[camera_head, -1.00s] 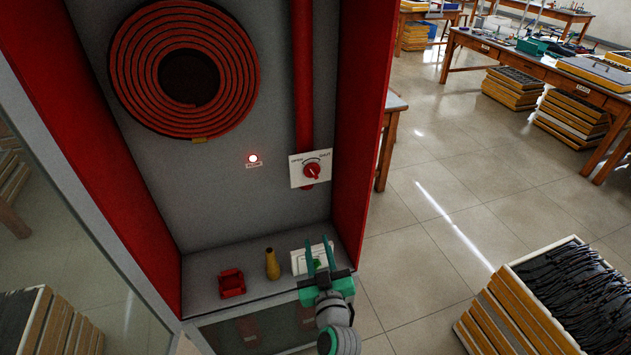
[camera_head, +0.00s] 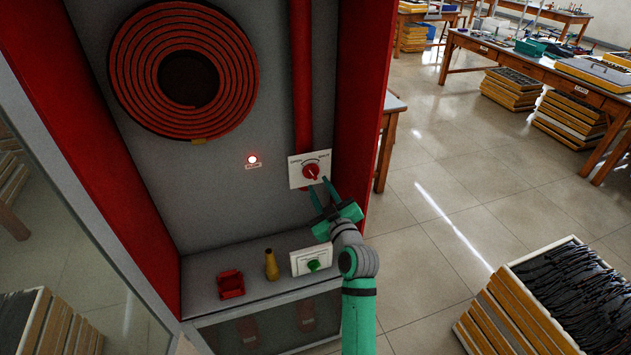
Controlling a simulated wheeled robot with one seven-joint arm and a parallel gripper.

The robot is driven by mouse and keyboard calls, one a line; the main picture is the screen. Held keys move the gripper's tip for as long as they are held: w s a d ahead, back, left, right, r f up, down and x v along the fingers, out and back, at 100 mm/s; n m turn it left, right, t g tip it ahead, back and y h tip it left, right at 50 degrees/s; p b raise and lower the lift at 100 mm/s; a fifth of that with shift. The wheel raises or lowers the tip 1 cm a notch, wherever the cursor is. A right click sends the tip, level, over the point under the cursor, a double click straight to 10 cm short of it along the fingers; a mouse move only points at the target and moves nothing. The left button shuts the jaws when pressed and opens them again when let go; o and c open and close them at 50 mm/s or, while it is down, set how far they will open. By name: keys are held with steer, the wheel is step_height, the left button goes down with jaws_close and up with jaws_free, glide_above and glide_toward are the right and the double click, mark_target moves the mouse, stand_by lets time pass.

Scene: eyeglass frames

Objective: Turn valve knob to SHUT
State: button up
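The red valve knob (camera_head: 311,171) sits on a white plate (camera_head: 299,183) with an arc and small lettering, fixed at the red pipe (camera_head: 301,75) inside the cabinet. The word at the plate's right end looks like SHUT, the left like OPEN; the knob's exact pointing is too small to tell. My gripper (camera_head: 319,193) is open and empty, its two green fingers just below and right of the knob, pointing up toward it. The fingertips appear close to the plate's lower edge; I cannot tell whether they touch it.
On the shelf stand a red block (camera_head: 231,284), a yellow nozzle (camera_head: 271,265) and a white box with green button (camera_head: 312,262). The red cabinet side wall (camera_head: 362,110) is close on the right.

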mark_target(314, 176)
steer(key=shift+x, duration=2.05)
jaws_close()
